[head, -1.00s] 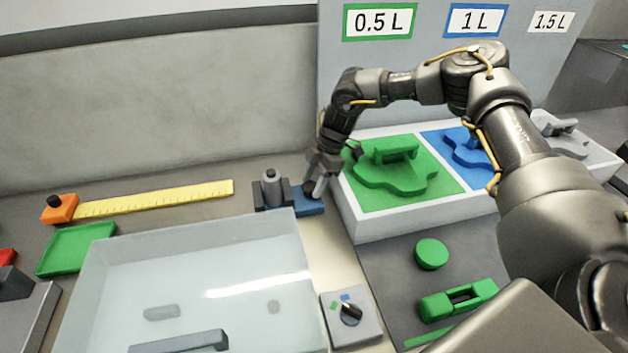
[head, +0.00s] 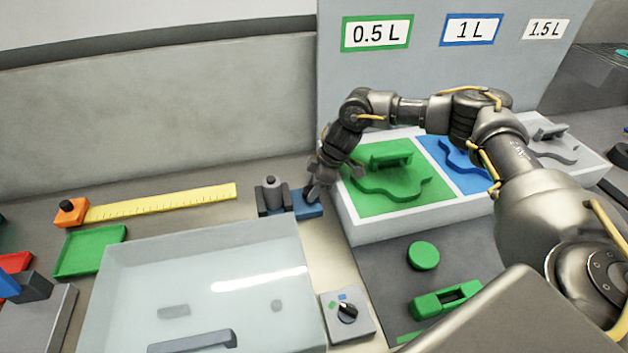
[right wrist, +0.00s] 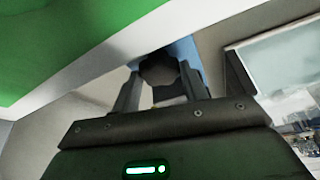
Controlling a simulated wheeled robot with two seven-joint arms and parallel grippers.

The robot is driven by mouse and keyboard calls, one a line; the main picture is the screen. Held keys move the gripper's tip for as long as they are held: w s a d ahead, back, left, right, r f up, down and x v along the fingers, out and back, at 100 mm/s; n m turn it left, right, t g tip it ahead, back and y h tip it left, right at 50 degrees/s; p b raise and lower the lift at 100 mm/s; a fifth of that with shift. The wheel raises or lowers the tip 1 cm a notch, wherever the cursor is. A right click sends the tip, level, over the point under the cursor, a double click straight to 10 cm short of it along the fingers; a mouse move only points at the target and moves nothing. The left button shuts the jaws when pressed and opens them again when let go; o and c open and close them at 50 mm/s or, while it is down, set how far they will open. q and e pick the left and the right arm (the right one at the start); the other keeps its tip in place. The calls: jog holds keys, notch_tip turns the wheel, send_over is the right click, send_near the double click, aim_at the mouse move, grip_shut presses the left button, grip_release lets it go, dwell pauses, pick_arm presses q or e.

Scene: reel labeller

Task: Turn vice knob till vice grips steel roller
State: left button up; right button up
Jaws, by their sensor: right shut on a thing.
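The small vice with a blue base (head: 309,208) stands behind the clear-lidded box. The grey steel roller (head: 270,188) stands upright between the vice's dark jaws; I cannot tell whether both jaws touch it. My right gripper (head: 312,190) reaches down at the right end of the vice and is shut on the vice knob. In the right wrist view the dark, faceted knob (right wrist: 159,68) sits between the two fingers (right wrist: 160,90), with part of the blue base behind it. In the head view the gripper mostly hides the knob. My left gripper is not in view.
A white tray (head: 352,225) with green and blue sections stands close right of the gripper. The clear-lidded box (head: 130,290) lies in front of the vice. A yellow ruler (head: 160,203) lies left. A dial box (head: 348,318) stands at the front.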

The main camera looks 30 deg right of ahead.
jog(key=o, duration=1)
jog(key=shift+r, duration=0.1)
jog(key=shift+b+v, duration=1.1)
jog(key=shift+v, duration=4.3)
jog(key=shift+s, duration=0.1)
